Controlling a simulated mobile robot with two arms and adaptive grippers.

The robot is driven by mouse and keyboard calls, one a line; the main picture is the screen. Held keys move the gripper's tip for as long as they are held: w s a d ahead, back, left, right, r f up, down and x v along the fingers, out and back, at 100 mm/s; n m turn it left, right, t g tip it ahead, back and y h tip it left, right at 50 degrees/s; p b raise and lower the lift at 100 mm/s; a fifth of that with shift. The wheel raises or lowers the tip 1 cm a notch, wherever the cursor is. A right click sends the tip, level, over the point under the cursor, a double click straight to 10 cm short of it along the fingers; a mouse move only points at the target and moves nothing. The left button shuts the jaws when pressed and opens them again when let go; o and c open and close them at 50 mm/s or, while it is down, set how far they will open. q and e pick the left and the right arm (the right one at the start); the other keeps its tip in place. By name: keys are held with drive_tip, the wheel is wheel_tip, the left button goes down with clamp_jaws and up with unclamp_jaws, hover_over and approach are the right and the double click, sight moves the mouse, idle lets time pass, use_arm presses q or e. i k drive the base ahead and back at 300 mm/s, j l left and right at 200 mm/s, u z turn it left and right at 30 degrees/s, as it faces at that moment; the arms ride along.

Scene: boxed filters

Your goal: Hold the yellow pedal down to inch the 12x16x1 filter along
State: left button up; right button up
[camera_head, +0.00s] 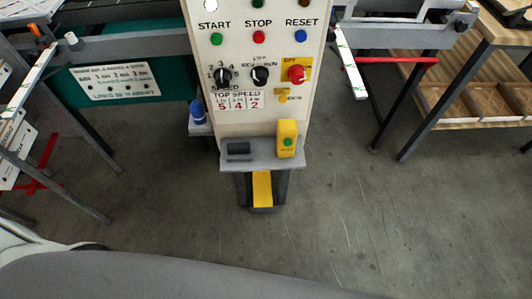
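A yellow pedal (262,188) shows low on the front of the control panel's stand, between its dark legs, close to the floor. Above it a grey shelf (240,160) carries a yellow box with a green button (286,140) and a small dark block (239,150). The white control panel (240,90) has START, STOP and RESET buttons, two black knobs and a red knob on a yellow plate. Neither of my grippers is in view. I cannot pick out a 12x16x1 filter for certain.
A conveyor frame with a dark green panel (105,90) stands at the left. A wooden bench with cardboard boxes (480,100) on its lower shelf is at the right. A blue-topped item (197,113) sits beside the panel. The concrete floor (340,220) in front is clear.

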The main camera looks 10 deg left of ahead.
sight(262, 191)
drive_tip(key=i+l, duration=0.3)
drive_tip(key=l, duration=0.15)
drive_tip(key=i+l, duration=0.3)
drive_tip(key=l, duration=0.15)
drive_tip(key=i+l, duration=0.3)
drive_tip(key=l, duration=0.15)
drive_tip(key=i+l+u, duration=0.1)
drive_tip(key=u, duration=1.05)
